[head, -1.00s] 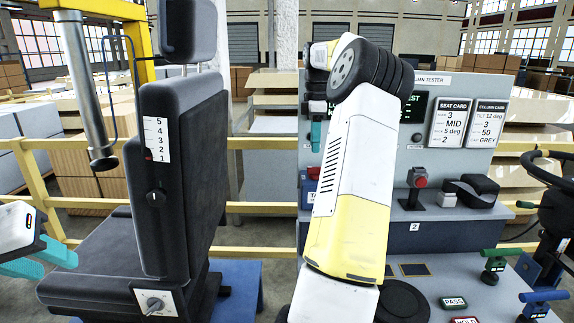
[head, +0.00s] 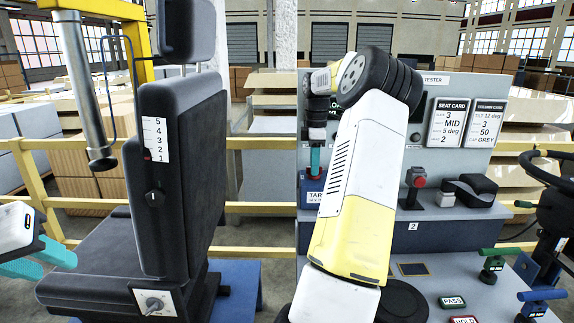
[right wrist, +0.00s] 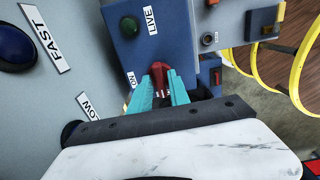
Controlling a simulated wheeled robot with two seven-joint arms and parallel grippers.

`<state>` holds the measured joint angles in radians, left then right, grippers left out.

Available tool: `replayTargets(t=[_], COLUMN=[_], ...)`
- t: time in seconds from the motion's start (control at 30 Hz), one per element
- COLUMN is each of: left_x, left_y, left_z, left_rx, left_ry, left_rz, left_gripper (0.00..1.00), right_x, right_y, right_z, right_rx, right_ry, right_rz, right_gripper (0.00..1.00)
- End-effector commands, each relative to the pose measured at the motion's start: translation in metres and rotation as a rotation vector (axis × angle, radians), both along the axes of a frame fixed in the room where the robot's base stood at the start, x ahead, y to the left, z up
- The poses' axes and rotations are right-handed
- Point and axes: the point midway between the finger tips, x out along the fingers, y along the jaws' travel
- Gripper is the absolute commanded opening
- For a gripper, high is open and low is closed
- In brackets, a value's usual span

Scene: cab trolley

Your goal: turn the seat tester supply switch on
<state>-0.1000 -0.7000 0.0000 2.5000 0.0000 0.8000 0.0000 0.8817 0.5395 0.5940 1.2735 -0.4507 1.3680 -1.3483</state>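In the right wrist view a red switch handle (right wrist: 160,74) stands out from a blue box (right wrist: 190,50). An ON label (right wrist: 131,79) is at its left, and a green lamp (right wrist: 129,27) beside a LIVE label sits above it. My right gripper (right wrist: 162,92) has its teal fingers one on each side of the red handle; whether they touch it I cannot tell. My left gripper (head: 58,264) is open and empty at the left edge.
The black seat (head: 180,170) stands between my grippers. The grey tester panel (head: 455,90) carries two cards and a red button (head: 419,181). PASS (head: 453,302) and HOLD plates lie on the bench. In the right wrist view yellow hoops (right wrist: 265,75) stand at the right.

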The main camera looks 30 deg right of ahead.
Motion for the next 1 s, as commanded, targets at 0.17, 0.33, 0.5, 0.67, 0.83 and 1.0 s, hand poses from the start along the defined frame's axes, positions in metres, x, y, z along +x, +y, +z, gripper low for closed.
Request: replayTargets(t=[0.17, 0.33, 0.5, 0.67, 0.83, 1.0], left_x=[0.0000, 0.0000, 0.0000, 0.0000, 0.0000, 0.0000], left_y=[0.0000, 0.0000, 0.0000, 0.0000, 0.0000, 0.0000], left_z=[0.0000, 0.0000, 0.0000, 0.0000, 0.0000, 0.0000], left_rx=[0.000, 0.000, 0.000, 0.000, 0.000, 0.000], left_ry=[0.000, 0.000, 0.000, 0.000, 0.000, 0.000], left_rz=[0.000, 0.000, 0.000, 0.000, 0.000, 0.000], left_gripper=[0.36, 0.36, 0.36, 0.36, 0.36, 0.36], right_x=[0.0001, 0.0001, 0.0002, 0.0002, 0.0007, 0.0007], right_y=[0.0000, 0.0000, 0.0000, 0.0001, 0.0005, 0.0002], right_z=[0.0003, 0.0005, 0.0006, 0.0009, 0.0016, 0.0014], right_rx=[0.000, 0.000, -0.001, -0.001, -0.002, -0.002], right_ry=[0.000, -0.001, 0.000, 0.000, -0.002, -0.002], right_rz=[0.000, -0.002, -0.028, -0.100, -0.225, -0.383], right_gripper=[0.00, 0.00, 0.00, 0.00, 0.00, 0.00])
